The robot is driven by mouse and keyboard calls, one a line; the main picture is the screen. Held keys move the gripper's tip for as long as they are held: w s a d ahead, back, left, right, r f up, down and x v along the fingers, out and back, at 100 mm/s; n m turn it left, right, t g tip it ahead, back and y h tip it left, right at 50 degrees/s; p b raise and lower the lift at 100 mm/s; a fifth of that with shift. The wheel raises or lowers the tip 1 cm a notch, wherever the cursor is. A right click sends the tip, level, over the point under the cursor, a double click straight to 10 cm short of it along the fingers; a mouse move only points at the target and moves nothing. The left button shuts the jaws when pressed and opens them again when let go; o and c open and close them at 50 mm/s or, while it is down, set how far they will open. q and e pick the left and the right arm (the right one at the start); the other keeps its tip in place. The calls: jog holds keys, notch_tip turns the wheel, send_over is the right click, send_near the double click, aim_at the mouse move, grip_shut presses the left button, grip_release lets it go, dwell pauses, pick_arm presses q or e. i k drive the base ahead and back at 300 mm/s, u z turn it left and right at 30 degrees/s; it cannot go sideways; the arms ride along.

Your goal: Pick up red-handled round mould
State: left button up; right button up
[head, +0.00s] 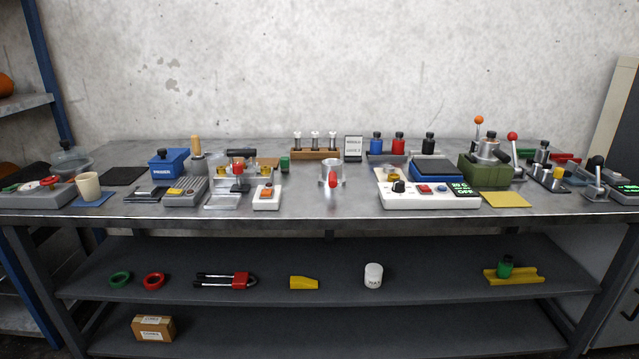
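A small round metal cup (332,171) with a red part at its front, like a short handle, stands near the middle of the bench top. It looks like the red-handled round mould, but it is too small in view to be sure. A red block with two dark bars (236,281) lies on the shelf below, and a red ring (154,281) lies to its left. Neither of my grippers shows in the head view.
The steel bench (330,208) is crowded left and right of the cup. A white switch box (428,190) stands to its right, a small white button box (267,197) to its left. A wooden vial rack (316,155) is behind. Bare bench lies in front of the cup.

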aim_at(331, 177)
jog(key=u, duration=0.5)
jog(key=k, duration=1.15)
jog(key=z, duration=0.45)
jog(key=i, duration=0.75)
jog(key=z, duration=0.65)
jog(key=i, duration=0.9)
jog(key=u, duration=1)
jog(key=i, duration=0.5)
jog(key=u, duration=0.55)
